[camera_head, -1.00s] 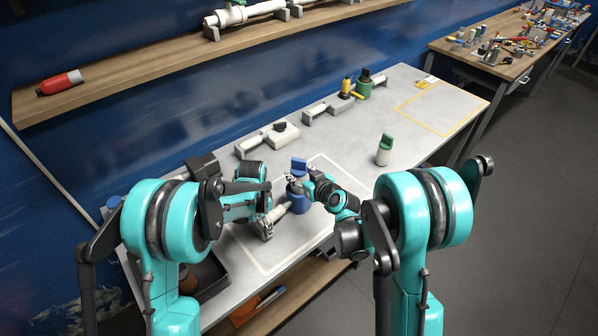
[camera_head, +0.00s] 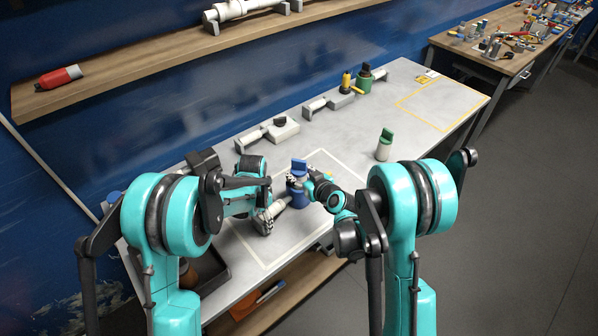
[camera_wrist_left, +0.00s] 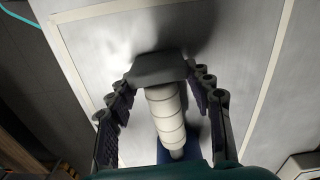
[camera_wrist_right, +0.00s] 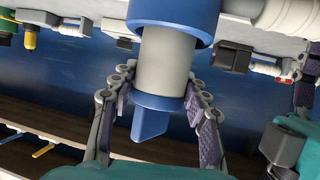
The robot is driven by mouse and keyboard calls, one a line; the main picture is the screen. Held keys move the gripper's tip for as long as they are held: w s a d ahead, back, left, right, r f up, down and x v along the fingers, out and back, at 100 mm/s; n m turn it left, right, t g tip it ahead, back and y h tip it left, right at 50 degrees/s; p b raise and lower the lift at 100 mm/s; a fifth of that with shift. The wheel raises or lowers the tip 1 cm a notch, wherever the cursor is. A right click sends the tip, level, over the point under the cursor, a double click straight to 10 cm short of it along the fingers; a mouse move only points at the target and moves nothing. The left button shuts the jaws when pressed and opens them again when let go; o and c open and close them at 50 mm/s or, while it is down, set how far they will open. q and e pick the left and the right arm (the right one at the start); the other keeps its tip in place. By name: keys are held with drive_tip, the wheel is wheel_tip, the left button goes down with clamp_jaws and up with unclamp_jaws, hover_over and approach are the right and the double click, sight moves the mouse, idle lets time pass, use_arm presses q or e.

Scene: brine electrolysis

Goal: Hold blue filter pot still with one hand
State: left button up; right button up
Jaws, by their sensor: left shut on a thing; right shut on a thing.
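The blue filter pot (camera_head: 299,200) stands upright inside the outlined area on the grey bench. It has a blue body, a grey neck and a blue cap with a flat handle. My right gripper (camera_head: 296,181) is shut around its neck; the right wrist view shows the grey neck (camera_wrist_right: 165,65) between the fingers, above the cap in that picture. A dark grey piece (camera_wrist_left: 160,68) lies at the pipe's far end.
A green-capped pot (camera_head: 384,146) stands right of the outline. Pipe holders (camera_head: 268,133) and a green pot (camera_head: 364,80) line the back of the bench. A dark tray (camera_head: 207,272) sits at the front left. A yellow-outlined area (camera_head: 430,100) is clear.

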sight(299, 160)
drive_tip(key=shift+f, duration=1.4)
drive_tip(key=o, duration=1.3)
drive_tip(key=shift+o, duration=0.2)
wheel_tip(299, 160, up, 10)
drive_tip(key=shift+c, duration=0.3)
